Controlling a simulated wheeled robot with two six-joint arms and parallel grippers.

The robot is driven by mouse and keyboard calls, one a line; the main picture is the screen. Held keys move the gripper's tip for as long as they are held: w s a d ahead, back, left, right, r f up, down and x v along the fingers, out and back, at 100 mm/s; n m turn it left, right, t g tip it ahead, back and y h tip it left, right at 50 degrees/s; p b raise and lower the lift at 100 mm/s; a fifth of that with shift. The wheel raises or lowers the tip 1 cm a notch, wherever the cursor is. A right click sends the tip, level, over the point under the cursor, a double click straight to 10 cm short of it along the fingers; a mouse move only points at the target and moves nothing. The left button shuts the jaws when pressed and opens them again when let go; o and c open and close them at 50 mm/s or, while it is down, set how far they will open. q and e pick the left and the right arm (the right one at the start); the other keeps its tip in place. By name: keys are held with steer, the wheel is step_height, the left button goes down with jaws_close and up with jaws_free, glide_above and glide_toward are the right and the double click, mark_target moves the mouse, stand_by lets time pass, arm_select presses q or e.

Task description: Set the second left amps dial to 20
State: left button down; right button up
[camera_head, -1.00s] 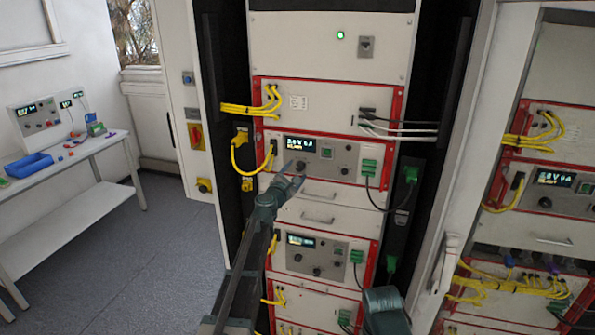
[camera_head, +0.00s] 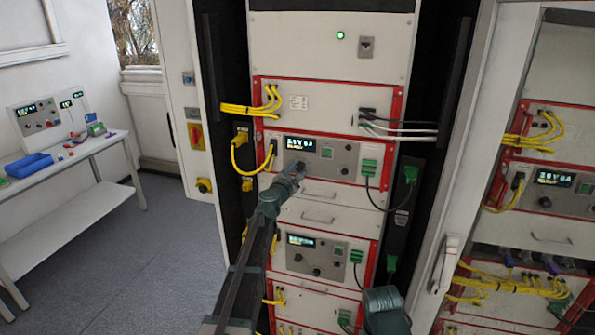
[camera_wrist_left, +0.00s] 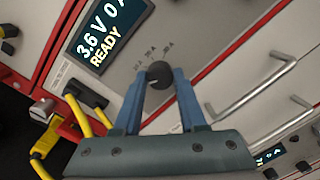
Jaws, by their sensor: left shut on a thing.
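The upper powered unit in the rack has a lit display (camera_head: 300,143) on a grey panel. In the left wrist view its display (camera_wrist_left: 103,32) reads 3.6 V 0 A and READY. A round black dial (camera_wrist_left: 159,74) sits below that display, with small amp marks around it that are hard to read. My left gripper (camera_wrist_left: 160,80) is shut on this dial, one blue finger on each side. In the head view my left gripper (camera_head: 297,168) reaches the panel just below the display and mostly hides the dial.
A second knob (camera_head: 345,170) and green connectors (camera_head: 368,167) are to the right on the same panel. A similar unit (camera_head: 317,256) is below. Yellow cables (camera_head: 238,157) hang at left. Drawer handles (camera_head: 318,219) stick out below. An open cabinet door (camera_head: 450,170) stands at right.

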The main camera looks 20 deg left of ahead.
arm_select(q)
steer(key=m, duration=0.3)
steer(key=shift+m, duration=0.3)
steer(key=m+p, duration=0.1)
steer(key=m, duration=0.3)
steer(key=shift+d+m+g, duration=0.1)
steer(key=shift+m+g, duration=0.2)
steer(key=m, duration=0.3)
steer(key=shift+y, duration=0.3)
steer(key=shift+m, duration=1.9)
steer(key=shift+c, duration=2.3)
jaws_free()
